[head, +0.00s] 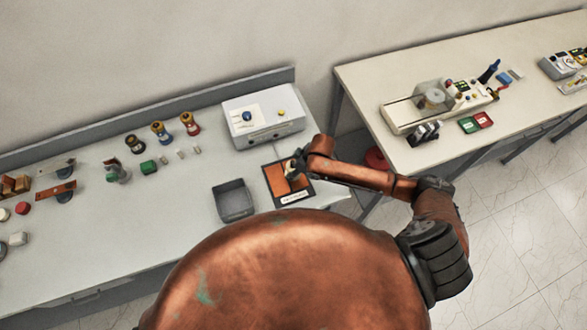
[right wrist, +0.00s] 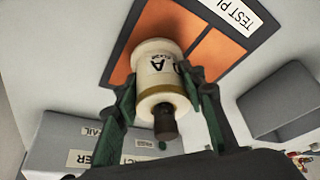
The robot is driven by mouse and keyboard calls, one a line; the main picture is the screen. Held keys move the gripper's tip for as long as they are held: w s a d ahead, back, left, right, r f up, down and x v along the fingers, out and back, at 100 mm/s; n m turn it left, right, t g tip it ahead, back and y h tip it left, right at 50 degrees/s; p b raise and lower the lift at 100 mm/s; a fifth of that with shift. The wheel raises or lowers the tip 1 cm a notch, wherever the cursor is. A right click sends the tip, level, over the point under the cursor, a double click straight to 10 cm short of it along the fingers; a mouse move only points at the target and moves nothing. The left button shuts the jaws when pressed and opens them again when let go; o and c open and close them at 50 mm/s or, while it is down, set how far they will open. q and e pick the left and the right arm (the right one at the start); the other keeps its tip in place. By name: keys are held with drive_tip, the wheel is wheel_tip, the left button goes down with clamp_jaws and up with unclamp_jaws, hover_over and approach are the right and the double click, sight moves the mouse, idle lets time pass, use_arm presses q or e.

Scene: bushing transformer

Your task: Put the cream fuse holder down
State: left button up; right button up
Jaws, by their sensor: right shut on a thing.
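The cream fuse holder (right wrist: 158,80) is a cream cylinder with a tan band, dark lettering and a dark brown tip, seen large in the right wrist view. My right gripper (right wrist: 160,95) is shut on it, with one green finger on each side. In the head view my right gripper (head: 295,165) is over the orange panel of the dark-framed test plate (head: 306,186), and the holder is mostly hidden there. The plate also shows behind the holder in the right wrist view (right wrist: 208,62). I cannot tell whether the holder touches it. My left gripper is not in view.
A grey open bin (head: 233,201) stands left of the plate. A white tester box (head: 263,120) with knobs stands behind it. Several small insulators and parts (head: 162,132) lie further left on the bench. A second table (head: 400,85) with equipment is at the right.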

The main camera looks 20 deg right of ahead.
drive_tip(key=o, duration=1.4)
drive_tip(key=shift+f, duration=0.15)
drive_tip(key=shift+c, duration=0.2)
drive_tip(key=b+v, duration=0.1)
drive_tip(key=v, duration=1.1)
drive_tip(key=shift+w+a, duration=0.1)
